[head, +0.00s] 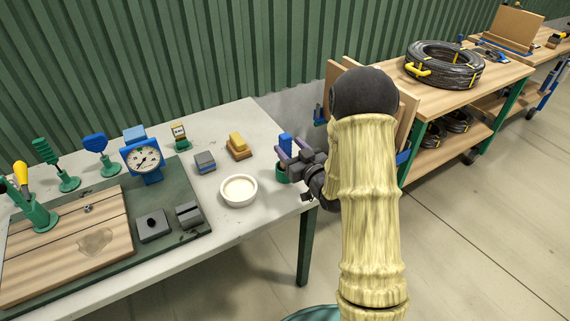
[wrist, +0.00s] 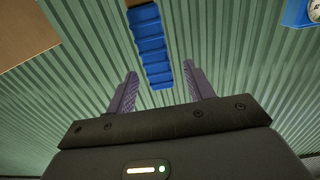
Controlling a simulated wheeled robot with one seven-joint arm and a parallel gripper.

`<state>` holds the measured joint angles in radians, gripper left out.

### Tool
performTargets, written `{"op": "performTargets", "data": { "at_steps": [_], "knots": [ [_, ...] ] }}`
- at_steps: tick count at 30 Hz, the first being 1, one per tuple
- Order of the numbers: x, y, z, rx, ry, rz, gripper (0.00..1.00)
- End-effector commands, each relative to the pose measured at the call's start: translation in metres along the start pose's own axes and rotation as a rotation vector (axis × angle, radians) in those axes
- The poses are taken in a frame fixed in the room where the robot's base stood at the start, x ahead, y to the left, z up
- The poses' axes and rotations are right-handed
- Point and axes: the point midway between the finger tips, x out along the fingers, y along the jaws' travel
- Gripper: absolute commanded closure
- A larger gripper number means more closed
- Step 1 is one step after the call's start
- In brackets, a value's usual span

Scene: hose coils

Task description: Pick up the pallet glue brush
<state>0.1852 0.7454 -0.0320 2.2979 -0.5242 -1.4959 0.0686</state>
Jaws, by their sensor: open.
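A blue upright piece (head: 285,144) stands in a green base (head: 283,174) at the table's right end. It may be the glue brush, but no bristles or label can be made out. My gripper (head: 284,158) is right beside it, with its purple fingers reaching left around it. In the wrist view a blue ridged piece (wrist: 150,45) rises between my open fingers (wrist: 160,76), with gaps visible on both sides. Its lower end reaches just between the fingertips. My wrist and arm hide part of the table's right edge.
A white bowl (head: 238,190), a yellow-topped wooden block (head: 239,146) and a grey-blue block (head: 204,162) lie left of my gripper. A gauge (head: 143,159) and green-based tools stand farther left. A bench (head: 498,78) with a hose coil (head: 444,64) is at right.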

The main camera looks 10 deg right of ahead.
Motion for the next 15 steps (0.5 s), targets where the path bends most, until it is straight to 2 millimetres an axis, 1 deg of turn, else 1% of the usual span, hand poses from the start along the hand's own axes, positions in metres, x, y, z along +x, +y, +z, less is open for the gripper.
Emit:
{"op": "performTargets", "data": {
  "at_steps": [4,8,12,15],
  "knots": [
    [0.009,0.000,-0.003,-0.001,0.001,-0.002,0.47],
    [0.028,0.000,-0.006,-0.002,0.002,-0.003,0.47],
    [0.046,0.001,-0.005,-0.001,0.001,-0.002,0.47],
    [0.052,0.001,-0.004,-0.001,0.000,-0.001,0.47]
  ]
}}
